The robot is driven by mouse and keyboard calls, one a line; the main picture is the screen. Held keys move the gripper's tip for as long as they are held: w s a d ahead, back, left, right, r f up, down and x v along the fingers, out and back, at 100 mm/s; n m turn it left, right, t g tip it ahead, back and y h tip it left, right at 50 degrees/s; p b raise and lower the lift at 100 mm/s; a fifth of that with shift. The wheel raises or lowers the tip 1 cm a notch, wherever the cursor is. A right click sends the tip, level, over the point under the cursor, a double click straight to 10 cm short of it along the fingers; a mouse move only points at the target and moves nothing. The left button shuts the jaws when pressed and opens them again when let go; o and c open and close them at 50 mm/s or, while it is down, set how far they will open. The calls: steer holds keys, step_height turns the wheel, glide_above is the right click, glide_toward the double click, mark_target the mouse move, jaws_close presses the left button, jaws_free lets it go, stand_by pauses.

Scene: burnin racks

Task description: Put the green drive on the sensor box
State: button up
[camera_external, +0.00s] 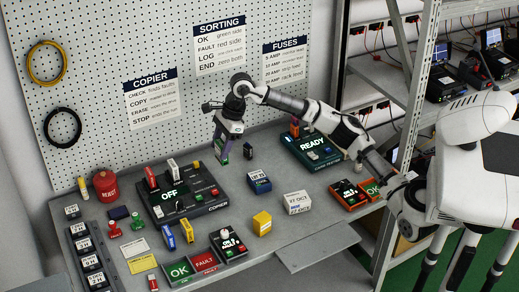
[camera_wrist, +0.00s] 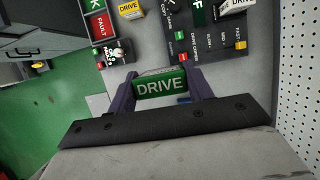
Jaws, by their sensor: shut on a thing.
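The green drive (camera_wrist: 160,88) is a small block with a white DRIVE label. My gripper (camera_wrist: 160,92) is shut on it, with one dark finger at each side. In the external view my gripper (camera_external: 224,145) hangs above the rear middle of the desk, and the green drive (camera_external: 225,152) shows below its fingers. No readable label names the sensor box. A small black box (camera_external: 228,246) with a white knob and lit text stands at the front middle of the desk; I cannot tell if it is the sensor box. The drive is apart from it.
The copier (camera_external: 208,207) holds upright drives at the left middle. Green OK and red FAULT trays (camera_external: 204,261) lie at the front. A white date box (camera_external: 297,203), a blue box (camera_external: 259,182) and a yellow block (camera_external: 262,223) stand nearby. The READY tester (camera_external: 312,146) is behind right.

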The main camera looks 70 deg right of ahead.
steer(key=s+d+r+b, duration=0.1)
steer(key=s+d, duration=0.3)
steer(key=d, duration=0.3)
steer(key=s+d+r+b, duration=0.15)
steer(key=s+d, duration=0.25)
steer(key=d, duration=0.4)
glide_above(259, 178)
step_height(259, 178, down, 15)
steer(key=shift+f+p, duration=0.5)
steer(key=shift+f, duration=2.2)
steer(key=shift+f, duration=0.2)
steer(key=o, duration=1)
steer(key=shift+r, duration=0.15)
steer(key=b+v, duration=0.1)
steer(key=v, duration=1.1)
